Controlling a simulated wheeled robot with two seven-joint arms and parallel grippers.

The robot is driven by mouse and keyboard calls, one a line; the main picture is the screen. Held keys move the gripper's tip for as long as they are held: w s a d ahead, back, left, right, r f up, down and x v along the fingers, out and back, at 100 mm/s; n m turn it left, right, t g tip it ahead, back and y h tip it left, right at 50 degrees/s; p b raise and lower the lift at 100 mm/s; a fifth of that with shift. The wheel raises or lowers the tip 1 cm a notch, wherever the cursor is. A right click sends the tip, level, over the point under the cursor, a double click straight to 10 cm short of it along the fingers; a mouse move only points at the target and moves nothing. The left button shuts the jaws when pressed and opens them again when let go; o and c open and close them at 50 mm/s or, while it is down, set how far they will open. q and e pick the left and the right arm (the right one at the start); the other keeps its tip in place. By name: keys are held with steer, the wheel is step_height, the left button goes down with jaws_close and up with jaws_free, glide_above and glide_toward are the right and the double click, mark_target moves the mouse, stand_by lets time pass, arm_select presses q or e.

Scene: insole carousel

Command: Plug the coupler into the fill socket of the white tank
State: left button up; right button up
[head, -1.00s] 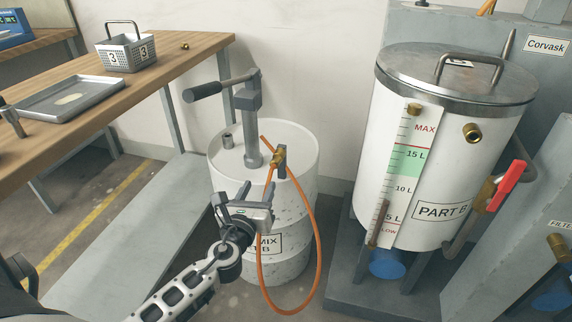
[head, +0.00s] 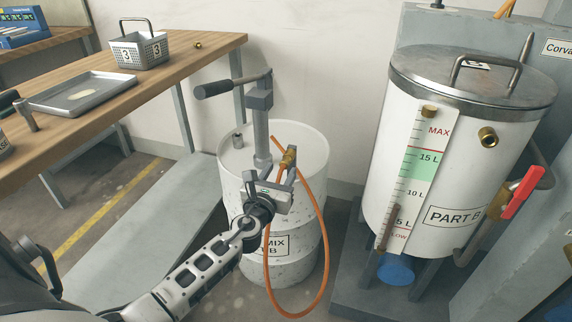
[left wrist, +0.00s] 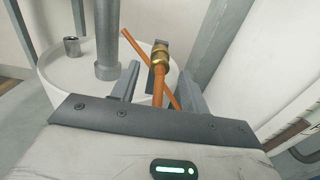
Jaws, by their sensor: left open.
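The brass coupler (head: 289,157) on the orange hose (head: 326,230) sits upright at a grey holder beside the pump on the white drum (head: 308,150). In the left wrist view the coupler (left wrist: 160,56) shows just beyond and between my finger tips, with the hose below it. My left gripper (head: 272,179) is open, close in front of the coupler; contact cannot be told. The white tank (head: 395,150), labelled PART B, stands at right with a lid. Its brass fill socket (head: 488,137) is on the upper right of its front and looks empty. My right gripper is not in view.
The hand pump (head: 262,130) rises from the drum with a handle at left. A red-handled valve (head: 520,192) sticks out at the tank's lower right. A wooden bench (head: 190,70) with a tray and basket is at left. The hose loops low between drum and tank.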

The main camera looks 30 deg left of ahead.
mark_target(281, 171)
arm_select(q)
steer(key=shift+w+a, duration=0.15)
steer(key=shift+w, duration=0.5)
steer(key=shift+x, duration=0.95)
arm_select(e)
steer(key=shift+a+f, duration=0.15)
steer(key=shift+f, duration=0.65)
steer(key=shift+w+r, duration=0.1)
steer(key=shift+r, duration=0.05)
arm_select(q)
jaws_close()
steer(key=shift+p+v, duration=0.4)
steer(key=shift+v, duration=2.6)
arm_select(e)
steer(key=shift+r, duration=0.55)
